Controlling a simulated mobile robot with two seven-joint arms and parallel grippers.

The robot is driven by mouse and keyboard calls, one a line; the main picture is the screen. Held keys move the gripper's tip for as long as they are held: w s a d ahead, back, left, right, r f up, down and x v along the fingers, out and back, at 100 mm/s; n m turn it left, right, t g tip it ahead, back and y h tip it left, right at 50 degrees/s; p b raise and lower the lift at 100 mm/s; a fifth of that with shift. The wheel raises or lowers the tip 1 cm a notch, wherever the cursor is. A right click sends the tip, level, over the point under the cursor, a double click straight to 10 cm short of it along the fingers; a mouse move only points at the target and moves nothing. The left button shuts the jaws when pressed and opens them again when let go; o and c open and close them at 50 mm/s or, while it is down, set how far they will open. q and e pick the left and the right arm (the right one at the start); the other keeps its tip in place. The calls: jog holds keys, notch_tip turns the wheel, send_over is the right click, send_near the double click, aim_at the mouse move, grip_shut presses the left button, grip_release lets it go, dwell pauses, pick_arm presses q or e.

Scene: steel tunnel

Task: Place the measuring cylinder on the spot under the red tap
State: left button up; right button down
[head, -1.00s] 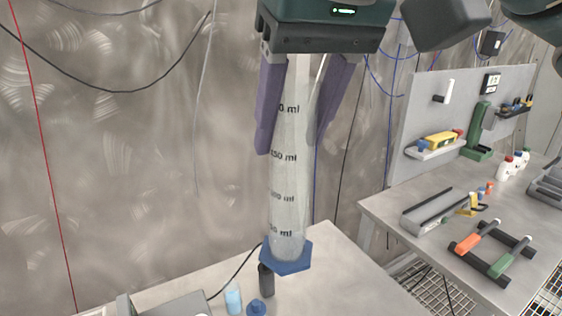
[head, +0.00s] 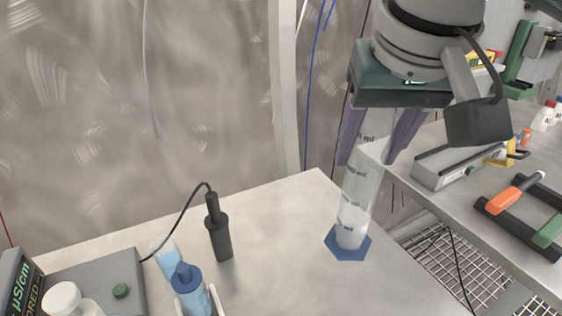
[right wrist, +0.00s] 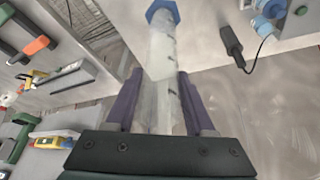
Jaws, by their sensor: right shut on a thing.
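The measuring cylinder (head: 358,195) is clear with dark ml marks and a blue hexagonal foot, and holds some pale contents. My right gripper (head: 376,150) is shut on its upper part with purple fingers. The cylinder hangs nearly upright over the right part of the near table; I cannot tell whether its foot touches the top. In the right wrist view the cylinder (right wrist: 163,55) runs away from between the fingers of the right gripper (right wrist: 160,92), foot at the top. No red tap and no spot under it show. My left gripper is not in view.
On the near table (head: 285,255) stand a grey meter box (head: 85,280), a black probe (head: 220,235), and blue and white bottles (head: 190,290). A second bench (head: 470,190) at right holds orange and green handled tools. The near table's middle is clear.

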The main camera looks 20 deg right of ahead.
aim_at(355, 215)
notch_tip(355, 215, down, 10)
jog(key=shift+f+b, duration=0.2)
jog(key=shift+b, duration=0.45)
jog(key=shift+f+b, duration=0.45)
jog(key=shift+f, duration=2)
jog(key=shift+c, duration=1.9)
grip_release()
jog(key=shift+o, duration=0.6)
